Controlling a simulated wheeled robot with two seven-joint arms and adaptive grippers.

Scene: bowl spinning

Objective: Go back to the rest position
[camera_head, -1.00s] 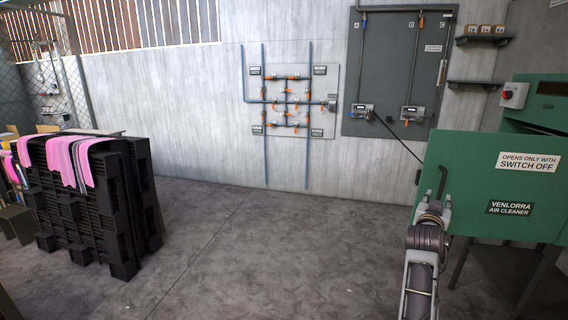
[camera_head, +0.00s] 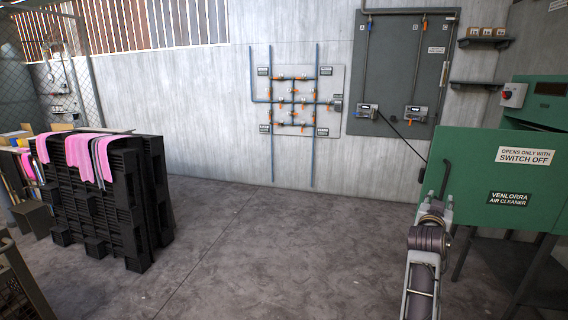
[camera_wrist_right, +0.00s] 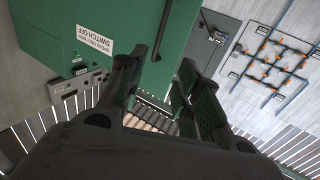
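My right gripper (camera_head: 435,212) is at the lower right in the head view, in front of the left edge of the green air cleaner cabinet (camera_head: 480,165). In the right wrist view its two fingers (camera_wrist_right: 152,92) stand apart with nothing between them. The cabinet's black door handle (camera_head: 444,180) shows just above the gripper in the head view. In the right wrist view the dark handle (camera_wrist_right: 163,32) lies beyond the fingers, apart from them as far as I can tell. My left gripper is out of view.
A stack of black pallets (camera_head: 110,200) with pink cloths (camera_head: 80,155) stands at the left. A pipe panel (camera_head: 295,100) and a grey cabinet (camera_head: 400,75) are on the back wall. The concrete floor (camera_head: 270,240) between is clear.

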